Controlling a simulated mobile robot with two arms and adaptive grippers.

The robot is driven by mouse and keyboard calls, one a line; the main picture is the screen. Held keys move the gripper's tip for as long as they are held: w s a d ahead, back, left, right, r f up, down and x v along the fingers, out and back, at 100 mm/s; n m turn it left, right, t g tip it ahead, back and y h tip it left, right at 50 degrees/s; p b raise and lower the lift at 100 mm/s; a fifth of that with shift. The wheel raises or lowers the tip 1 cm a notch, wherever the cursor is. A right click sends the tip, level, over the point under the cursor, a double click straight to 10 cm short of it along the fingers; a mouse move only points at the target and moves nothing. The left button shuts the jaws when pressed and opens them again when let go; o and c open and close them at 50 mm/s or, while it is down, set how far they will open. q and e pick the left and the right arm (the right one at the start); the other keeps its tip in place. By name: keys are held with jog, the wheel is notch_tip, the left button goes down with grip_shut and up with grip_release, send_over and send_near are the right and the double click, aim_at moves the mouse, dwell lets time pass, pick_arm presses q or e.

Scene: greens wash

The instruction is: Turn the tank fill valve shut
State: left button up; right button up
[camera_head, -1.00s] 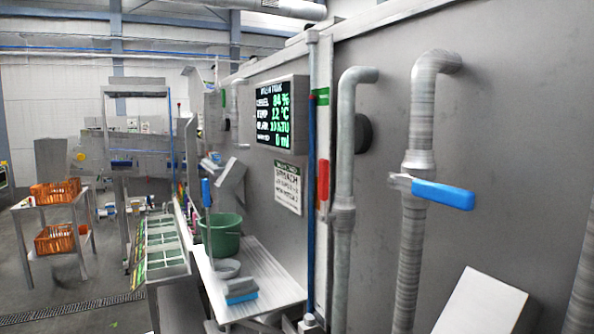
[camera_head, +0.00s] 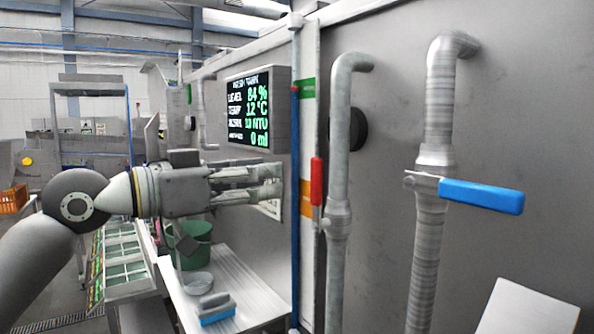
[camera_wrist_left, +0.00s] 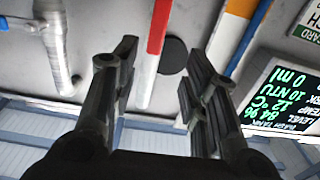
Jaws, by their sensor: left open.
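A valve with a long blue lever (camera_head: 482,196) sits on the thick right pipe (camera_head: 427,250); its lever points sideways to the right, across the pipe. A second valve with a red lever (camera_head: 316,181) sits on the thinner pipe (camera_head: 338,265); its lever points up along the pipe. No label tells me which is the tank fill valve. My left gripper (camera_head: 280,182) is open and empty, left of the red lever and apart from it. In the left wrist view, the red lever (camera_wrist_left: 158,26) shows beyond the open fingers (camera_wrist_left: 160,62). My right gripper is not in view.
A display (camera_head: 257,112) on the tank wall reads level 84 %. Below my left arm are a bench (camera_head: 240,290) with a green bucket (camera_head: 195,245) and a blue brush (camera_head: 217,311). A blue upright pipe (camera_head: 295,220) stands left of the red lever. A white panel (camera_head: 525,310) is at lower right.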

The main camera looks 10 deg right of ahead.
aim_at(313, 170)
pick_arm(q)
jog(key=p+x, duration=0.1)
jog(key=x, duration=0.2)
jog(key=p+x, duration=0.1)
jog(key=x, duration=0.2)
jog(key=p+x, duration=0.2)
jog(key=x, duration=0.1)
jog(key=shift+s+d+r, duration=0.15)
jog(key=shift+d+r, duration=0.1)
jog(key=shift+d, duration=0.2)
jog(key=shift+w+d+f, duration=0.1)
jog(key=shift+w+d, duration=0.1)
jog(key=shift+d, duration=0.3)
grip_shut()
